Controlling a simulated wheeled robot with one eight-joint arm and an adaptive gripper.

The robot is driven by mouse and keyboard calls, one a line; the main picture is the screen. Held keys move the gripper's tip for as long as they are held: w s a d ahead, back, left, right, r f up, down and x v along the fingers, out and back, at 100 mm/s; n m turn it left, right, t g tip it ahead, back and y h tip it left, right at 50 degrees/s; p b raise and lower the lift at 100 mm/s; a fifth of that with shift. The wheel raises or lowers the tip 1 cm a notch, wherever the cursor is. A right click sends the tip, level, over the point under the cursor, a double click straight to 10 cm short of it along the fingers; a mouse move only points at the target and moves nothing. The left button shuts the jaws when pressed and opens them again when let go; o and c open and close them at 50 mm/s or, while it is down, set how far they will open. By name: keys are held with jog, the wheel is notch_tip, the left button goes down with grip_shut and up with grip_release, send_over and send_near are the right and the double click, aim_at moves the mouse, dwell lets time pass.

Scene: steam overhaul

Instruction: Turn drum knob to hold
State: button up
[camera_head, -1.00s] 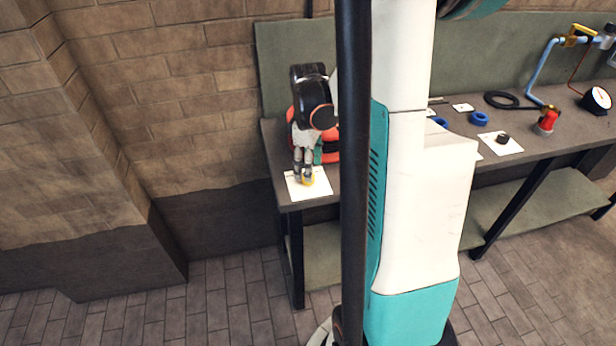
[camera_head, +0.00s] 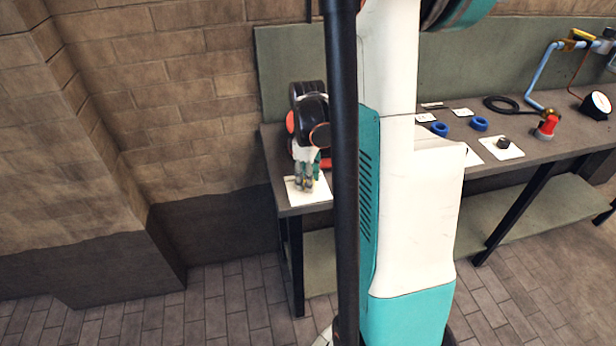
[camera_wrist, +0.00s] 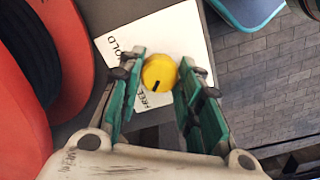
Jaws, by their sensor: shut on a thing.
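The yellow drum knob (camera_wrist: 160,73) sits on a white card (camera_wrist: 178,30) printed HOLD and FREE. A short black mark on the knob points toward the FREE print, at the bottom of the card in the wrist view. HOLD is printed left of the knob. My gripper (camera_wrist: 161,76) is shut on the knob, with a green finger on each side. In the head view my gripper (camera_head: 305,184) reaches down to the card (camera_head: 318,191) at the bench's left end, and its fingers mostly hide the knob.
The red drum (camera_wrist: 60,55) stands close beside the card. The bench (camera_head: 285,197) ends just past it, with paved floor (camera_wrist: 258,85) below.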

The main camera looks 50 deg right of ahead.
jog(key=shift+m, duration=0.4)
jog(key=m, duration=0.3)
jog(key=shift+m, duration=0.3)
jog(key=m, duration=0.4)
jog(key=shift+m, duration=0.3)
jog(key=m, duration=0.4)
jog(key=shift+a, duration=0.1)
jog(key=shift+m, duration=2.5)
jog(key=o, duration=1.1)
jog(key=shift+c, duration=0.2)
